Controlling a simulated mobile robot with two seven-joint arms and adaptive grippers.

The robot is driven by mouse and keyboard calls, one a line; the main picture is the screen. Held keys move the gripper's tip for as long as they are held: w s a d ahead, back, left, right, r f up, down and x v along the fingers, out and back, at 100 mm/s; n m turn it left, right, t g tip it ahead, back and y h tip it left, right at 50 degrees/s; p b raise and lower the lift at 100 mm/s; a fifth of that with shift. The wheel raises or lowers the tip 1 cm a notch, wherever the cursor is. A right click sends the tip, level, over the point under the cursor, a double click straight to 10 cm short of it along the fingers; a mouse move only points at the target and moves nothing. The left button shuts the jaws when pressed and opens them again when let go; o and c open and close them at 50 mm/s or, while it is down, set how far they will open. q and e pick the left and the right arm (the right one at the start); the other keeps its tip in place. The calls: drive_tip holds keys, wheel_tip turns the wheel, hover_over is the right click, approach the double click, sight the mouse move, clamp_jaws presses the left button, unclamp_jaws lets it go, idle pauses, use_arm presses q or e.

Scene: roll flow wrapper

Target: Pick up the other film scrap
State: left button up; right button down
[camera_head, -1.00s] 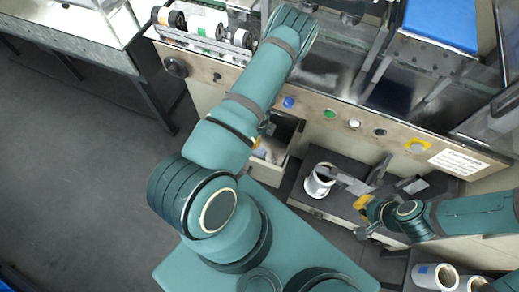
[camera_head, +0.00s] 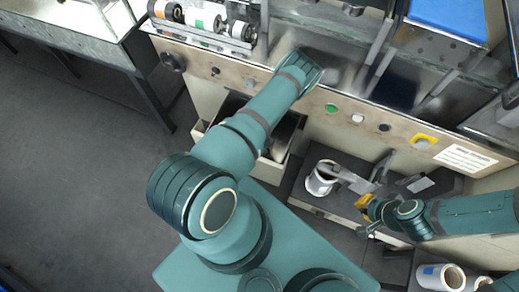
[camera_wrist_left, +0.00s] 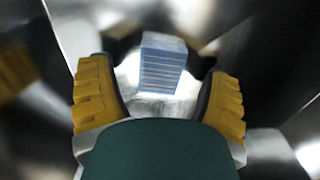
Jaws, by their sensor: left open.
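A pale blue and white striped piece (camera_wrist_left: 163,66), possibly the film scrap, lies on a shiny metal surface in the left wrist view. I cannot tell for sure what it is. My left gripper (camera_wrist_left: 158,78) is open, with its yellow-padded fingers on either side of the view and the piece between and beyond them. No contact shows. In the head view, the left gripper is hidden beyond the end of my left arm, over the machine's front. My right gripper (camera_head: 364,204) is beside the dark shelf at right; its jaw opening is unclear.
The machine's front panel (camera_head: 345,113) carries buttons. Rollers (camera_head: 205,20) sit at upper left. An open drawer (camera_head: 275,171) is partly under my left arm. A film roll (camera_head: 320,178) stands on the dark shelf; more rolls (camera_head: 440,276) are at lower right. Shiny metal walls surround my left gripper.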

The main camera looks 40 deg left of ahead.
use_arm(q)
drive_tip(key=shift+f, duration=0.3)
drive_tip(key=c, duration=0.8)
